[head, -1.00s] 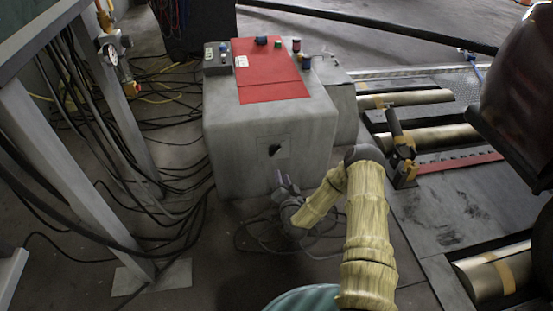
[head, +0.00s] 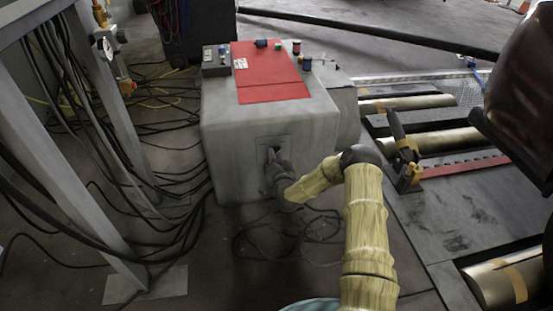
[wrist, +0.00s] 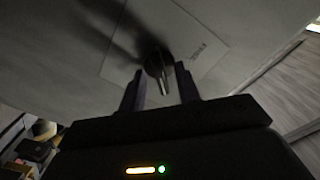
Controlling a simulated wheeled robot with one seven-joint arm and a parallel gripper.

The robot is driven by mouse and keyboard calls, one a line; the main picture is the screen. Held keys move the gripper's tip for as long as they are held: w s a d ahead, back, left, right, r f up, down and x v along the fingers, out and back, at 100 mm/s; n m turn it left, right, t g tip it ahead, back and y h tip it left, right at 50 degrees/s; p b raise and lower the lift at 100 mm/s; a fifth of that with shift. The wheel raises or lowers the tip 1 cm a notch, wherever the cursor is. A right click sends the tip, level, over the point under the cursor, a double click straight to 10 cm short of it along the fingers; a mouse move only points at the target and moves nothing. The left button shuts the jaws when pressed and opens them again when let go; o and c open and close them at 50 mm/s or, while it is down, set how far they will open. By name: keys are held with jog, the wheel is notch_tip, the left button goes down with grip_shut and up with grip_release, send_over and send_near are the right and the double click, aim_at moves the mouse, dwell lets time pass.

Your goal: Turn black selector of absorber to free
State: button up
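The absorber is a grey box (head: 225,150) with a red top panel. A pale square plate on its front face carries the black selector, largely hidden behind my gripper in the head view. The wrist view shows the selector (wrist: 155,64) on its plate (wrist: 205,48), with its pointer towards the bottom of the picture. My gripper (head: 272,155) is at the plate. In the wrist view the fingers (wrist: 160,80) stand apart, one on each side of the selector. The selector lies between the fingertips, and I see no clear contact. The plate's lettering is too small to read.
Black cables (head: 165,200) hang and lie on the floor left of the box. A grey metal frame (head: 70,150) stands at the left. Loose cable (head: 290,240) lies below my arm. Brass rollers (head: 430,138) and a dark red body (head: 520,90) are at the right.

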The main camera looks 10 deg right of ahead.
grip_shut()
jog(key=n+p, duration=0.3)
jog(key=n, duration=0.3)
jog(key=n+p, duration=0.3)
jog(key=n, duration=0.3)
jog(key=n+p, duration=0.3)
jog(key=n, duration=0.3)
jog(key=shift+a, duration=0.25)
dwell(0.5)
jog(key=shift+f, duration=0.1)
grip_release()
